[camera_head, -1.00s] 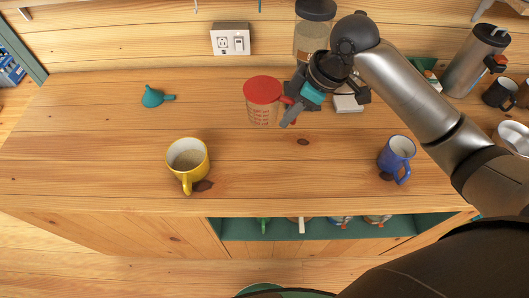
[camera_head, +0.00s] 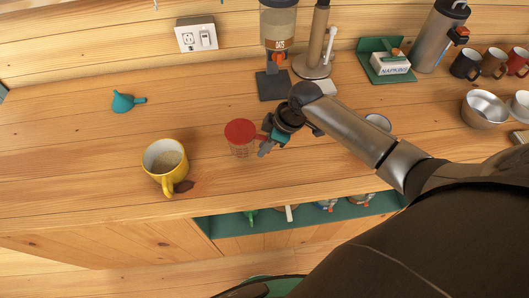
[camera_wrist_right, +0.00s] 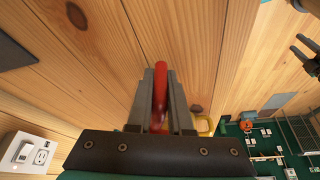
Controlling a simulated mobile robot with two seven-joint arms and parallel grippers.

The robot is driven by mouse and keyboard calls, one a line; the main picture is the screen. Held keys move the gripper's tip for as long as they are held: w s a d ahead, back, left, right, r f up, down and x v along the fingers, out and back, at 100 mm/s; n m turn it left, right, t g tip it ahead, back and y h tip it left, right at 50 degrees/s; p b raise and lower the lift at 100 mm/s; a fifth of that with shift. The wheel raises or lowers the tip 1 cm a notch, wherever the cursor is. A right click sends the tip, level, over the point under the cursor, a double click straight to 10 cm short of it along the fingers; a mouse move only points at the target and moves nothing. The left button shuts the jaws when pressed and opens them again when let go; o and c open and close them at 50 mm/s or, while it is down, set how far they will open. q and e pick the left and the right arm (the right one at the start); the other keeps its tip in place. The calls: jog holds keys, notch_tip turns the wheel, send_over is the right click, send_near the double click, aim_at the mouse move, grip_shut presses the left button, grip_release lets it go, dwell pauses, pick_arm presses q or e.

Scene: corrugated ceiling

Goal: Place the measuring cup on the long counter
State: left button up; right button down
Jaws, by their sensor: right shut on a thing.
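My right gripper (camera_head: 268,143) comes from the right and is shut on the cup's red handle, which shows between the fingers in the right wrist view (camera_wrist_right: 160,88). I cannot tell whether the cup's base touches the wood. The cup's body is mostly hidden in the wrist view. A dark two-pronged gripper, seemingly my left one (camera_wrist_right: 305,54), shows at the right edge of the wrist view with its prongs apart.
A yellow mug (camera_head: 164,160) stands left of the cup, and a teal funnel (camera_head: 124,102) lies behind it. A dispenser (camera_head: 276,40) and paper towel holder (camera_head: 315,45) stand behind. The counter's left part is mostly clear.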

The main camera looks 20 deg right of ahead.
aim_at(265, 161)
jog(key=shift+f, duration=1.7)
jog(key=shift+f+b, duration=0.1)
jog(key=shift+b, duration=0.2)
jog(key=shift+f, duration=0.15)
jog(key=c, duration=0.8)
grip_release()
jog(key=shift+c, duration=0.2)
jog(key=shift+r, duration=0.3)
jog(key=p+v, duration=0.1)
jog(key=v, duration=1.1)
jog(key=shift+p, duration=0.35)
jog(key=shift+a, duration=0.1)
